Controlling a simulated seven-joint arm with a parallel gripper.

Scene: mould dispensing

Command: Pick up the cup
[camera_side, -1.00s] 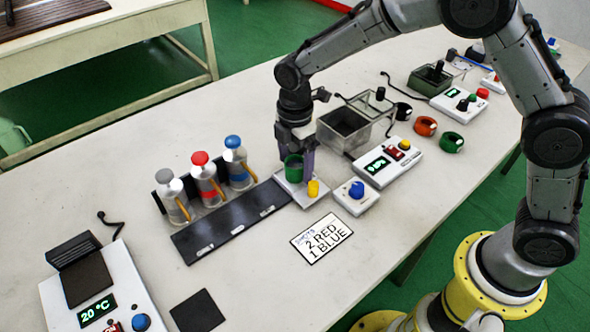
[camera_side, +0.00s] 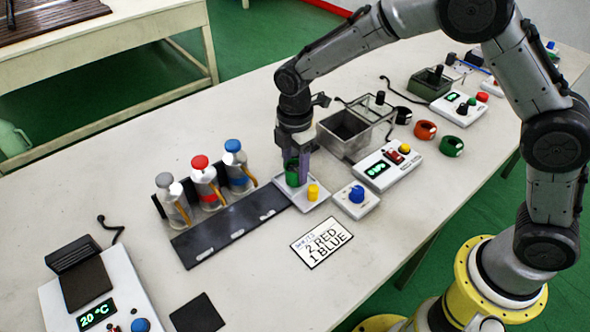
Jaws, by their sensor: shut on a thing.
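The green cup (camera_side: 292,176) is upright on or just over the small white plate (camera_side: 313,203). I cannot tell whether its base touches. My gripper (camera_side: 297,172) points down from above and is shut on the cup. The purple-grey fingers cover part of the cup's side and rim. A small yellow cylinder (camera_side: 313,192) stands on the plate, just right of the cup.
Bottles with grey (camera_side: 171,200), red (camera_side: 206,182) and blue (camera_side: 237,163) caps stand left behind a dark strip (camera_side: 222,236). A metal basin (camera_side: 345,132), a display box (camera_side: 387,165) and a blue-knob box (camera_side: 356,200) are close on the right. A card (camera_side: 321,240) lies in front.

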